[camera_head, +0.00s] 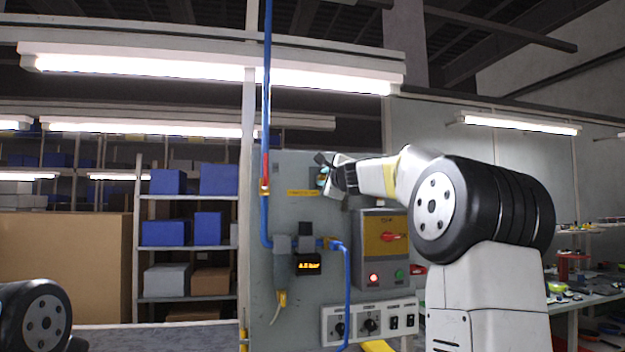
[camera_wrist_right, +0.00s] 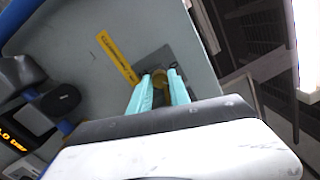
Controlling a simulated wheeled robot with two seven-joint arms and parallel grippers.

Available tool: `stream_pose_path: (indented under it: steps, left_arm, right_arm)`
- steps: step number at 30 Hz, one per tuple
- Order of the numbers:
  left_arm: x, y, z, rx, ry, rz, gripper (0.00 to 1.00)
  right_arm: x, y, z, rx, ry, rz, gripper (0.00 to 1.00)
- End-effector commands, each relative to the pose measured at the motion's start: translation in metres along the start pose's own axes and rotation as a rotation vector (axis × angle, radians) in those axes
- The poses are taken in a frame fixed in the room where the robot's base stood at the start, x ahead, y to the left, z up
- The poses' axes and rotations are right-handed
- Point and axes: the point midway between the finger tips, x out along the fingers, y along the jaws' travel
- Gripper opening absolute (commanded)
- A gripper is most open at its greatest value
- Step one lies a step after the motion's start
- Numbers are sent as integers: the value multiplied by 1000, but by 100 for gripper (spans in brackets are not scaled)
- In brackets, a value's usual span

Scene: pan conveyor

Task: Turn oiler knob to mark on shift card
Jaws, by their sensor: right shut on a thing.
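My right gripper (camera_head: 324,175) reaches the upper part of the grey panel (camera_head: 292,215), its arm coming in from the right. In the right wrist view its two teal fingers (camera_wrist_right: 160,88) are shut around a small brass-coloured knob (camera_wrist_right: 174,77) on a grey plate (camera_wrist_right: 156,62). I take this for the oiler knob; its mark cannot be made out. A yellow label strip (camera_head: 304,193) is beside the gripper and also shows in the wrist view (camera_wrist_right: 118,58); its print is too small to read. I cannot pick out a shift card. My left gripper is out of view.
Shelves with blue bins (camera_head: 168,182) stand at left; a cluttered bench (camera_head: 590,297) is at right.

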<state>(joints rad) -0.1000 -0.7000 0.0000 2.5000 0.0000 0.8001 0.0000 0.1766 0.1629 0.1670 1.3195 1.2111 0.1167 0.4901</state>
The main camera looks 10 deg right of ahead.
Motion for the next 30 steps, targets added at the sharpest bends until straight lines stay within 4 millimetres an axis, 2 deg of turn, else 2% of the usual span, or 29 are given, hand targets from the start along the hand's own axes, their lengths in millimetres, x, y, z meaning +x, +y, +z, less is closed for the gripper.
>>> stream_pose_path:
  steps: [12, 30]
  left_arm:
    - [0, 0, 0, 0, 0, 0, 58]
    - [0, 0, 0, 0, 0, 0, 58]
  right_arm:
    - [0, 2, 0, 255, 12, -16, 0]
    - [0, 2, 0, 320, 16, -20, 0]
